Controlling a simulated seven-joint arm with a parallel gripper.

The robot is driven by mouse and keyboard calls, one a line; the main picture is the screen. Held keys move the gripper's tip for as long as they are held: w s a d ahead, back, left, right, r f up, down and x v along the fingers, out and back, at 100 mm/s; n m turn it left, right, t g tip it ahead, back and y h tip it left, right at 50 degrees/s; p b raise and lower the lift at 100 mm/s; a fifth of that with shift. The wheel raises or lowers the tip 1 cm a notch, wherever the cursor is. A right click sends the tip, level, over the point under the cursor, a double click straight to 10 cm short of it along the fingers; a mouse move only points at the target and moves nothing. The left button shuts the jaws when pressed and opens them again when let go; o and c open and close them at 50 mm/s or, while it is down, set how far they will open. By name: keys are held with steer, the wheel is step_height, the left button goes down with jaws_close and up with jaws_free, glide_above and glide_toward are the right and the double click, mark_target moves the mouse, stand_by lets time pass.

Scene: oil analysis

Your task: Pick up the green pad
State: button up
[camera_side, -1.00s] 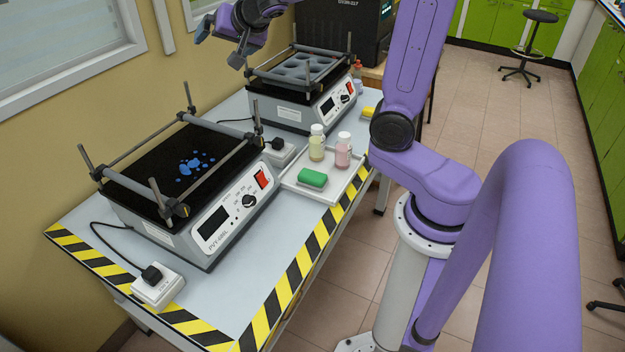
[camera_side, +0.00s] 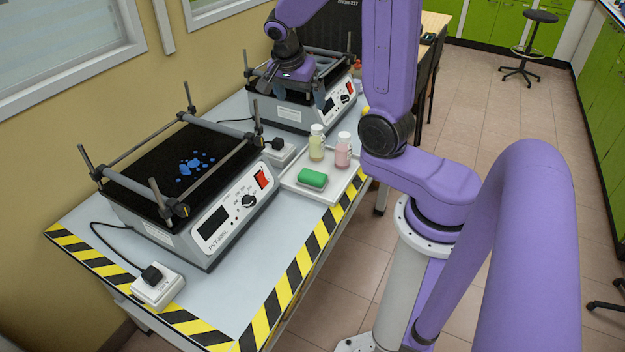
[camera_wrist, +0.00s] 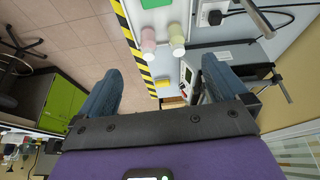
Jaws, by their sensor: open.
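The green pad (camera_side: 312,177) lies flat on a white tray (camera_side: 296,190) on the table in the side view. My gripper (camera_side: 293,92) is in front of and above the far shaker, beyond the tray, well apart from the pad. Its fingers point down. In the wrist view my gripper (camera_wrist: 160,72) has its two dark fingers spread wide with nothing between them.
A yellowish bottle (camera_side: 317,143) and a pink bottle (camera_side: 342,151) stand on the tray behind the pad. The near shaker (camera_side: 212,222) stands left of the tray, the far shaker (camera_side: 290,114) behind it. Striped tape (camera_side: 290,285) marks the table edge.

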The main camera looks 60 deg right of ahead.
glide_toward(312, 175)
steer(key=x, duration=0.3)
steer(key=shift+w+d, duration=0.1)
steer(key=shift+d, duration=0.2)
steer(key=shift+a+x, duration=0.2)
steer(key=shift+x, duration=2.65)
steer(key=c, duration=0.7)
